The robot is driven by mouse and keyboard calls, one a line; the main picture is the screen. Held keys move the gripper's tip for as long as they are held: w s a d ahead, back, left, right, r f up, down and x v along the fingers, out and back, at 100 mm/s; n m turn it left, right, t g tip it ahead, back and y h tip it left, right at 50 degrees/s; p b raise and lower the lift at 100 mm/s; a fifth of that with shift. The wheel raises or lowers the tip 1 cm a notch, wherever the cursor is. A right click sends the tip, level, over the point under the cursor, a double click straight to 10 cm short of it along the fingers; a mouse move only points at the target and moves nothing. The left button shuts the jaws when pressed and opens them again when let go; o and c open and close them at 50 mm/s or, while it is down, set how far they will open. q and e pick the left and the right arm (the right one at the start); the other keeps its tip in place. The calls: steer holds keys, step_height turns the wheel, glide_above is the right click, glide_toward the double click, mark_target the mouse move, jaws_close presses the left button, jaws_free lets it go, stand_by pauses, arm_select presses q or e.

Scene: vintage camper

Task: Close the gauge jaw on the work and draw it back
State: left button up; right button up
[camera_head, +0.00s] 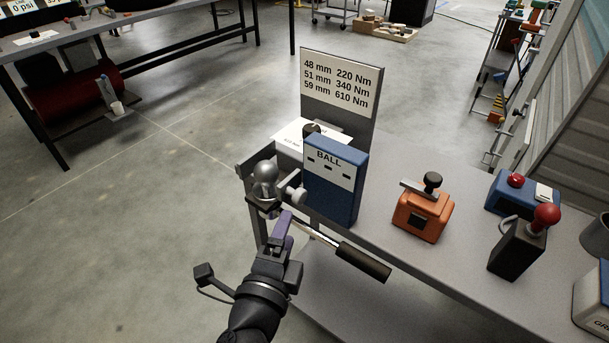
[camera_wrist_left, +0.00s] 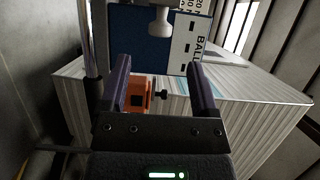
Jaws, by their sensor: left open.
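The blue gauge box (camera_head: 333,189), with a white plate lettered BALL, stands at the bench's left edge. It also shows at the top of the wrist view (camera_wrist_left: 143,43). A light grey rounded knob (camera_head: 293,193) projects from its left side; it hangs above the fingers in the wrist view (camera_wrist_left: 160,19). A silver ball (camera_head: 265,172) on a mount sits just left of the box, next to the knob. My left gripper (camera_head: 284,218) is just below the knob, its purple fingers apart and empty in the wrist view (camera_wrist_left: 160,66). My right gripper is out of view.
A bar with a black handle (camera_head: 362,262) passes close right of my left gripper. A sign with mm and Nm figures (camera_head: 341,84) stands behind the box. An orange device (camera_head: 423,216), a blue box (camera_head: 520,194) and a red-knobbed lever (camera_head: 545,216) stand farther right.

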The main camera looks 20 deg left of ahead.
mark_target(298, 204)
arm_select(q)
steer(key=w, duration=0.8)
steer(key=shift+w+a+b, duration=0.15)
steer(key=shift+w+b, duration=0.15)
steer(key=shift+w, duration=0.05)
jaws_close()
stand_by(0.4)
steer(key=shift+f, duration=0.1)
stand_by(0.4)
